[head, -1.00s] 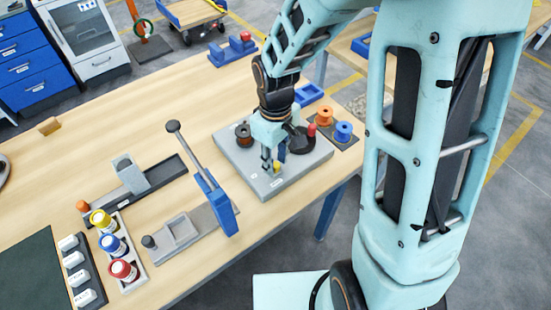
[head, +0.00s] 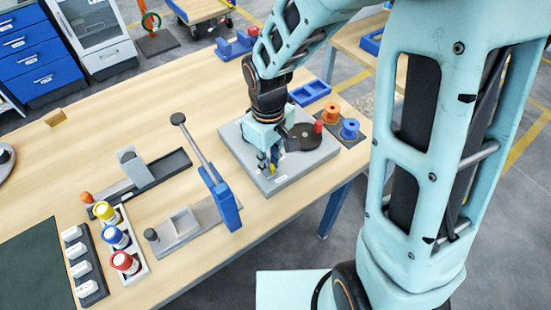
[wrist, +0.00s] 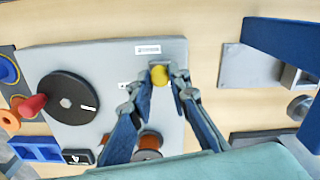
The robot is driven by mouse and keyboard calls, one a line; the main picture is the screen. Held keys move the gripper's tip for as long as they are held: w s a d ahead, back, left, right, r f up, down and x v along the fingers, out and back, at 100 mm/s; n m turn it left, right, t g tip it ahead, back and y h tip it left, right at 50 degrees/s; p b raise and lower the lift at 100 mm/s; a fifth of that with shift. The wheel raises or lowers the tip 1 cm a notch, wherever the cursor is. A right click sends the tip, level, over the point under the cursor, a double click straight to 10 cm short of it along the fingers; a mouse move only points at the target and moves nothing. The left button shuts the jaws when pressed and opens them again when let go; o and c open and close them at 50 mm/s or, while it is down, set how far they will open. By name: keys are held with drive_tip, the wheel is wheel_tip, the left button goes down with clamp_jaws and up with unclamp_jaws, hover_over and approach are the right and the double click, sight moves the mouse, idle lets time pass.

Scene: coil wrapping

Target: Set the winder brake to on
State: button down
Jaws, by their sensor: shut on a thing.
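The winder is a grey plate (head: 285,178) on the wooden table, with a black crank disc (wrist: 70,97) that carries a red knob (wrist: 33,106). A small yellow brake knob (wrist: 160,75) stands near the plate's edge, beside white labels on the plate. My gripper (wrist: 158,82) is shut on the yellow knob, with one blue-grey finger on each side of it. In the head view my gripper (head: 270,164) is low over the plate and partly hides the knob. The label text is too small to read.
A copper-coloured spool (wrist: 150,142) sits on the plate between my fingers' bases. A blue lever stand (head: 222,195) rises left of the winder. Orange and blue spools (head: 349,128) stand to its right. Paint-like pots (head: 115,237) are at the front left.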

drive_tip(key=shift+s+a, duration=0.1)
drive_tip(key=shift+a, duration=0.1)
drive_tip(key=c, duration=1.8)
unclamp_jaws()
drive_tip(key=shift+s+a, duration=0.1)
drive_tip(key=shift+r, duration=0.1)
drive_tip(key=shift+r, duration=0.3)
wheel_tip(320, 180, up, 11)
drive_tip(key=shift+r, duration=0.15)
drive_tip(key=shift+d, duration=0.2)
